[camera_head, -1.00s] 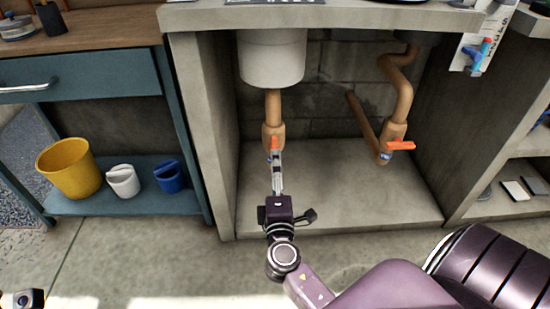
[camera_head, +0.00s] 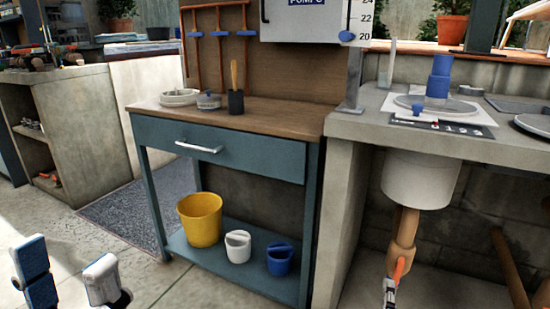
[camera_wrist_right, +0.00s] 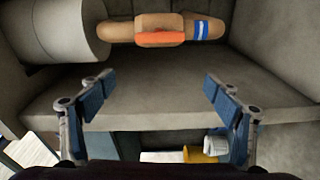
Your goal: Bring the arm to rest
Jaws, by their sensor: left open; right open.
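My left gripper (camera_head: 70,272) is at the lower left of the head view, open and empty above the floor. My right gripper (camera_wrist_right: 155,85) is open in the right wrist view, with nothing between its blue-padded fingers. Ahead of it is the orange valve handle (camera_wrist_right: 160,39) on a tan pipe; the gripper appears apart from it. In the head view, the handle (camera_head: 399,268) is at the lower right, on the pipe (camera_head: 404,235) under the white round basin (camera_head: 420,180). Only a small part of my right gripper (camera_head: 390,292) shows there; the rest of that arm is out of frame.
A teal cabinet (camera_head: 235,148) stands in the middle, with a yellow bucket (camera_head: 201,220), a white pail (camera_head: 238,246) and a blue pail (camera_head: 280,259) on its lower shelf. A concrete counter (camera_head: 350,125) is at the right. Floor at the lower left is open.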

